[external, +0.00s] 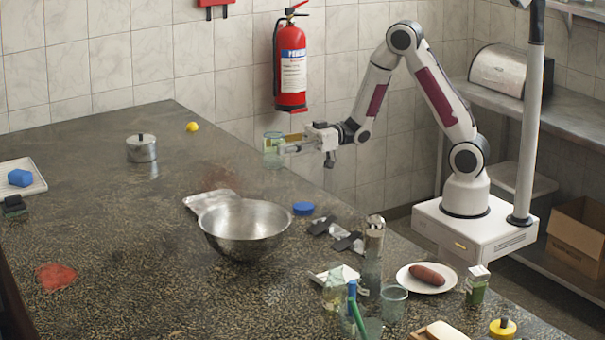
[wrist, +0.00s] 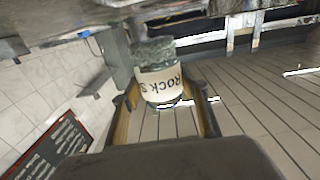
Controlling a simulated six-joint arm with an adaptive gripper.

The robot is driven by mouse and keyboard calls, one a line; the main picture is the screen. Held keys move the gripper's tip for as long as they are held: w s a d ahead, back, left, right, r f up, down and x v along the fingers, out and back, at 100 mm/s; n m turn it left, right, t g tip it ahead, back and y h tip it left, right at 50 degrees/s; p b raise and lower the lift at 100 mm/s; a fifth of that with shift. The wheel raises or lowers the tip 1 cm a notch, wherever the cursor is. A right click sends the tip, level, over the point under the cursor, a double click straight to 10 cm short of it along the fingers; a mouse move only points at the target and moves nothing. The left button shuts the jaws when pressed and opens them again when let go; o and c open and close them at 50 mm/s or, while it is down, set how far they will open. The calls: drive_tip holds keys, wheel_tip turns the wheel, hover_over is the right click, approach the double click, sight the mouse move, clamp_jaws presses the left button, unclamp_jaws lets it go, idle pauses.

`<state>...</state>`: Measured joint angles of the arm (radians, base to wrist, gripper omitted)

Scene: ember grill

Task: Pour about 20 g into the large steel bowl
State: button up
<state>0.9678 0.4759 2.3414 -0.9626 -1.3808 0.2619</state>
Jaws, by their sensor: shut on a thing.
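The large steel bowl (external: 247,247) stands on the dark speckled counter, left of the picture's middle low down. From this angle I cannot tell what is in it. My gripper (external: 284,148) is shut on a greenish glass jar (external: 272,157), held in the air beyond the bowl and above it in the picture. In the wrist view the jar (wrist: 160,82) sits between the two fingers of my gripper (wrist: 165,98). Its cream label shows letters like "ROCKS", and the part above the label looks grey-green. No stream of material shows.
Glasses (external: 393,305), a pepper mill (external: 374,238) and a plate with a sausage (external: 403,284) crowd the front right. A lidded pot (external: 141,150) stands back left.

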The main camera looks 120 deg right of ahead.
drive_tip(key=w+a+r, duration=0.2)
drive_tip(key=w+a, duration=1.4)
drive_tip(key=w, duration=0.1)
drive_tip(key=w+a, duration=0.2)
drive_tip(key=a, duration=0.9)
drive_tip(key=w+a, duration=0.1)
drive_tip(key=a, duration=1)
drive_tip(key=shift+w, duration=0.35)
